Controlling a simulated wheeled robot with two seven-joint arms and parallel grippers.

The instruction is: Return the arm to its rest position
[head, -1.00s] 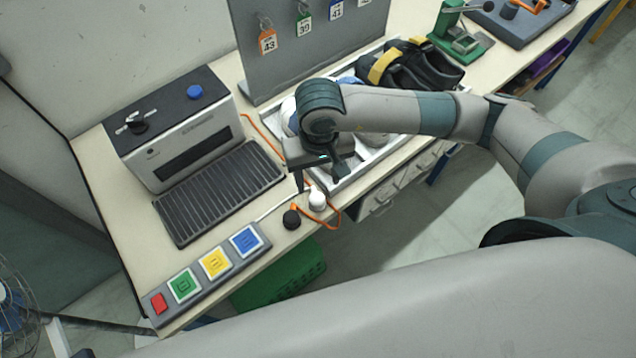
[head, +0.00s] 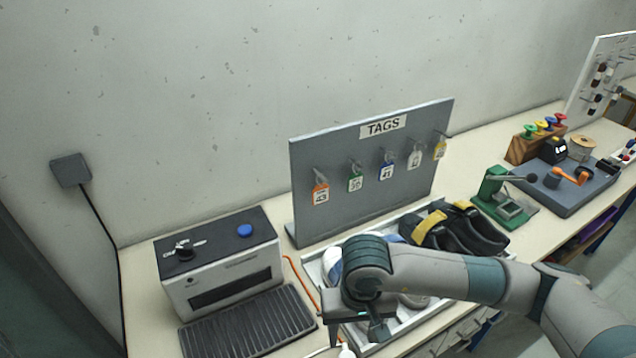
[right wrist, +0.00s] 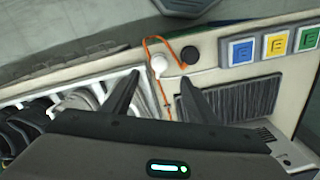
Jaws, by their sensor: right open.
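My right arm reaches in from the right in the head view. Its right gripper (head: 358,334) hangs over the left front of the shallow tray (head: 311,269), at the bench's front edge. In the right wrist view the right gripper (right wrist: 158,90) has its two fingers spread apart with nothing between them. A white bulb-like piece (right wrist: 159,64) and a black round knob (right wrist: 190,55), with an orange cord, lie beyond the fingertips. My left gripper is not in view.
A grey-white machine (head: 222,268) with a slatted bed stands left of the arm. A tag board (head: 370,185) rises behind the tray. Dark shoes with yellow straps (head: 428,232) lie in the tray. A green press (head: 497,200) stands farther right. Coloured buttons (right wrist: 275,43) show in the wrist view.

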